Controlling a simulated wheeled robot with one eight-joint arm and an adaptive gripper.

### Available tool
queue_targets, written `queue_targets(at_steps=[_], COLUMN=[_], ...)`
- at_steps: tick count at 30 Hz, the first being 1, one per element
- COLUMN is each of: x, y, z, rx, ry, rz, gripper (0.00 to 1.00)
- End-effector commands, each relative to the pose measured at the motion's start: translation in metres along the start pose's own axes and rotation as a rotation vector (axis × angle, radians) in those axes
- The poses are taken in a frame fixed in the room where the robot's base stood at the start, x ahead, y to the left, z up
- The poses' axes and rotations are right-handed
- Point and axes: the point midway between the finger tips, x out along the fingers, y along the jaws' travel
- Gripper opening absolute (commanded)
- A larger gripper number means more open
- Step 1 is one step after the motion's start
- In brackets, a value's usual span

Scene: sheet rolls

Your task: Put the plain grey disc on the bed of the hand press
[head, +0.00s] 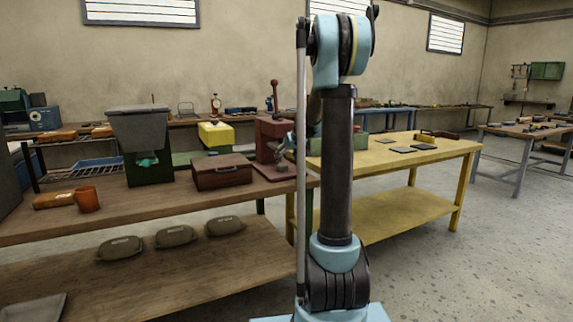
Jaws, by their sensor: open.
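A red hand press (270,133) with an upright lever stands at the right end of the brown bench. Its flat red base (277,172) shows at the front, and my arm hides its right side. My gripper (284,151) is small and partly hidden behind my arm, in front of the press's upper body. It is open; whether it touches the press cannot be told. I cannot make out a plain grey disc; the bed of the press is too small and covered to read.
A yellow table (375,160) on the right bears thin grey plates (403,150).

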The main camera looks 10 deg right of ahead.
Motion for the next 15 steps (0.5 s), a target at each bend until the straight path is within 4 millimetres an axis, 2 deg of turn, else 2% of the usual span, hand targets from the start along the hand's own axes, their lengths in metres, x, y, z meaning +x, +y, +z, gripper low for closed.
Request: queue_targets(at_steps=[6, 15], x=[-0.033, -0.055], y=[0.0, 0.0], z=[0.001, 0.0], rx=[0.0, 0.0], ry=[0.0, 0.0], rz=[0.0, -0.001], gripper=[0.69, 0.69])
